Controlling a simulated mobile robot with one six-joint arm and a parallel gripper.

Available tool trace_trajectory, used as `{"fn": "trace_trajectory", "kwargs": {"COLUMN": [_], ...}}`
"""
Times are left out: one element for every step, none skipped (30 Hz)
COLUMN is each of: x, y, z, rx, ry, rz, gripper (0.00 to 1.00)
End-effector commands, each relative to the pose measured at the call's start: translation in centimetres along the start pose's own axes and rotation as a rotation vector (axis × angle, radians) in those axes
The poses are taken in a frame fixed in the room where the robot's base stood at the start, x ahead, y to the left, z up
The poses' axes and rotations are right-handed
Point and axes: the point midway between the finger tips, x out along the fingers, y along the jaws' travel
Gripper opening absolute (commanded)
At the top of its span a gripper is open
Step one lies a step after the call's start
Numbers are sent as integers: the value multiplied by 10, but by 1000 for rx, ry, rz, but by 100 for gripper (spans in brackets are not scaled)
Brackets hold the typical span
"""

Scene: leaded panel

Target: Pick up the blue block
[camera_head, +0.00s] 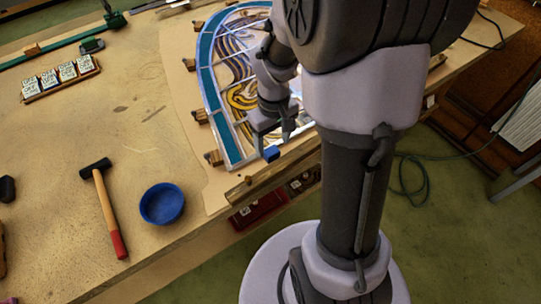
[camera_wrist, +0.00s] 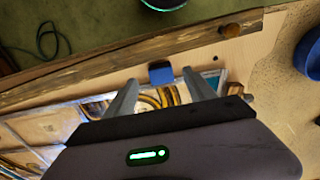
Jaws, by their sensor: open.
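The blue block (camera_head: 271,153) is a small cube near the front edge of the leaded panel (camera_head: 206,85), close to the table's front edge. It also shows in the wrist view (camera_wrist: 161,73), between the lines of the two fingers and near the level of their tips. My gripper (camera_head: 272,142) is open and points down over the block. In the wrist view, my gripper (camera_wrist: 160,80) has a finger on each side of the block, with a visible gap on both sides. The frames do not show clearly how high the tips are above the block.
A blue bowl (camera_head: 162,204) and a hammer (camera_head: 104,207) lie on the table to the left. A wooden strip (camera_head: 262,175) runs along the panel's front edge. Small wooden blocks (camera_head: 213,158) line the panel's curved side. A rack of labelled pieces (camera_head: 60,79) stands at upper left.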

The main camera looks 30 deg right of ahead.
Motion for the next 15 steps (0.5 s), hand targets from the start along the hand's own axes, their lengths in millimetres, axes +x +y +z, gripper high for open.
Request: {"fn": "trace_trajectory", "kwargs": {"x": [8,14,22,29,36,44,48,50,51,50,49,48,48,48,48], "y": [-1,-1,-2,-3,-4,-3,-3,-3,-3,-3,-3,-3,-3,-3,-3], "z": [-1,-2,-3,-4,-5,-4,-4,-4,-5,-5,-5,-5,-5,-5,-5], "rx": [-1,-2,-2,-2,-1,-1,-1,-1,-1,-1,-1,-1,-1,-1,-1], "ry": [-1,-1,-2,-2,-2,-3,-2,-1,0,0,1,1,1,1,1], "rz": [0,0,0,0,0,0,0,0,0,1,1,1,1,1,1], "gripper": [64,64,64,64,64,64,64,64,64,64,64,64,64,62,54]}}
